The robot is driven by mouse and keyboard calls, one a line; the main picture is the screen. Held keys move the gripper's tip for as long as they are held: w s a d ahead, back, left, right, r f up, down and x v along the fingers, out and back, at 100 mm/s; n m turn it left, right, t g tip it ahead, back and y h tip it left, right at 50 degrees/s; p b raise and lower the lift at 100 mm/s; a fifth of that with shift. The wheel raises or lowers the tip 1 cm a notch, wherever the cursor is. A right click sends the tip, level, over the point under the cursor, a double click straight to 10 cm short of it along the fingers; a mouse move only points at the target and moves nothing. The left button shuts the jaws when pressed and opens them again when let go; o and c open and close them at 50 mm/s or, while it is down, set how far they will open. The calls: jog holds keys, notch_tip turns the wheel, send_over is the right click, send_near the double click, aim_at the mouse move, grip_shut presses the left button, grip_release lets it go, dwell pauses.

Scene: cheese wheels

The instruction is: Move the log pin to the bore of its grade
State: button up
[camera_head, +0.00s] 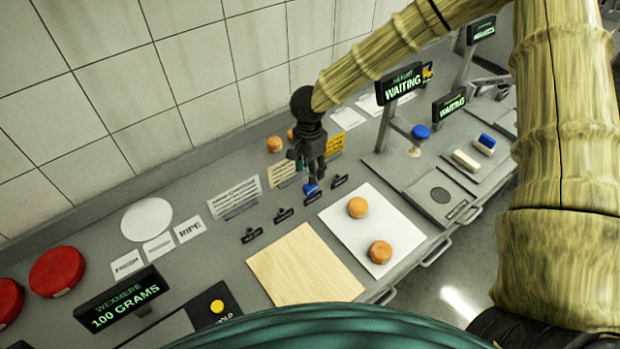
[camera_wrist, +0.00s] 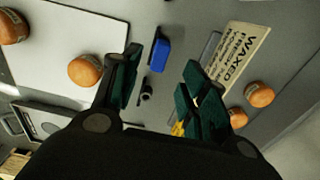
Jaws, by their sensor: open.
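My gripper (camera_head: 308,168) hangs over the grey bench, pointing down. In the wrist view my gripper (camera_wrist: 163,62) is open, with empty space between its dark green fingers. A small blue piece (camera_head: 311,187) is just below the fingers; in the wrist view the blue piece (camera_wrist: 160,55) shows in the gap, apart from both. I cannot tell whether it is the log pin. A small black peg-like piece (camera_wrist: 147,88) is near it. A row of small black labelled holders includes one at left (camera_head: 251,235), one beside it (camera_head: 284,215) and one at right (camera_head: 340,181). Their text and bores are unreadable.
A white board (camera_head: 335,225) holds two orange cheese wheels, beside a wooden board (camera_head: 300,265). Upright text cards (camera_head: 235,197) stand behind the holders. More orange wheels (camera_head: 274,144) sit near the wall. Displays and a blue-topped post (camera_head: 421,131) stand at right.

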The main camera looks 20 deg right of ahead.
jog(key=shift+r, duration=2.35)
